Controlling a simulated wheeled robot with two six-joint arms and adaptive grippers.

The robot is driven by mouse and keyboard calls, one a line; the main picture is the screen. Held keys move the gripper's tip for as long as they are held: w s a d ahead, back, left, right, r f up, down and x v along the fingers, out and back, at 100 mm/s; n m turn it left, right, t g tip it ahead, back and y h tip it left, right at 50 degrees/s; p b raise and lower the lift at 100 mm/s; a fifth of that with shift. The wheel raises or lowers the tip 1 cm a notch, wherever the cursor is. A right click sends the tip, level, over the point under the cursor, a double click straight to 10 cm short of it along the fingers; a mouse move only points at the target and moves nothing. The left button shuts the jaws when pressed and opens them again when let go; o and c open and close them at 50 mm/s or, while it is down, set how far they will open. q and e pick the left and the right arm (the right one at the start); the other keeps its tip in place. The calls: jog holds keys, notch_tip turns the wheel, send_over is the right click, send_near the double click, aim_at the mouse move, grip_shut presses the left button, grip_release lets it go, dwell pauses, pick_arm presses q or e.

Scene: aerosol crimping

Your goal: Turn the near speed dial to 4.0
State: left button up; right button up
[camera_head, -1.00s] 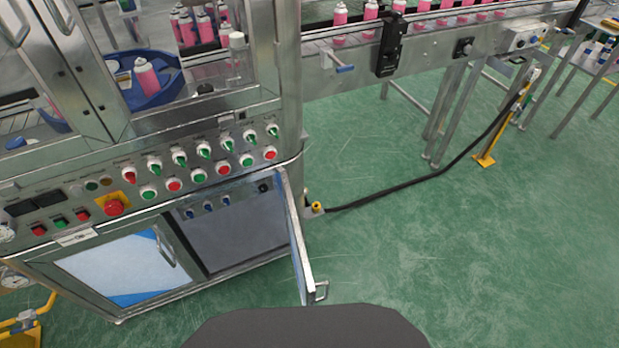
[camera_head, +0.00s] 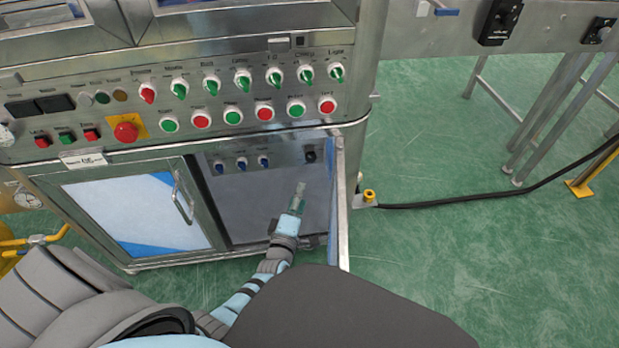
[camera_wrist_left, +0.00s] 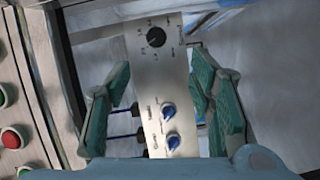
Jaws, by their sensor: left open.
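A black dial (camera_head: 310,155) with a pointer is at the right end of the small panel inside the open cabinet bay. In the left wrist view the black dial (camera_wrist_left: 156,37) sits at the far end of the panel, with a ring of scale marks; its setting is too small to read. My left gripper (camera_head: 299,190) reaches toward the bay, below the dial. In the left wrist view the left gripper (camera_wrist_left: 160,82) is open and empty, its teal fingers apart on either side of the panel, with the dial beyond the fingertips. My right gripper is out of view.
Blue switches (camera_head: 241,163) share the panel with the dial. The open cabinet door (camera_head: 342,205) stands just right of my arm. Above is a console (camera_head: 185,60) with several green and red switches and buttons. A black cable (camera_head: 450,204) lies on the floor at right.

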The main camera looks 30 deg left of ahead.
pick_arm(q)
jog(key=b, duration=0.4)
send_near(310, 158)
jog(key=w+f, duration=0.1)
jog(key=w, duration=0.2)
jog(key=b+x, duration=0.2)
jog(key=x, duration=0.1)
jog(key=shift+w+a, duration=0.15)
jog(key=shift+a, duration=0.2)
jog(key=shift+w+a+b, duration=0.2)
jog(key=shift+w+b, duration=0.3)
jog(key=shift+w, duration=0.2)
jog(key=shift+w+a+r, duration=0.1)
jog(key=shift+w+r, duration=0.05)
jog(key=shift+w, duration=0.2)
jog(key=c, duration=1.2)
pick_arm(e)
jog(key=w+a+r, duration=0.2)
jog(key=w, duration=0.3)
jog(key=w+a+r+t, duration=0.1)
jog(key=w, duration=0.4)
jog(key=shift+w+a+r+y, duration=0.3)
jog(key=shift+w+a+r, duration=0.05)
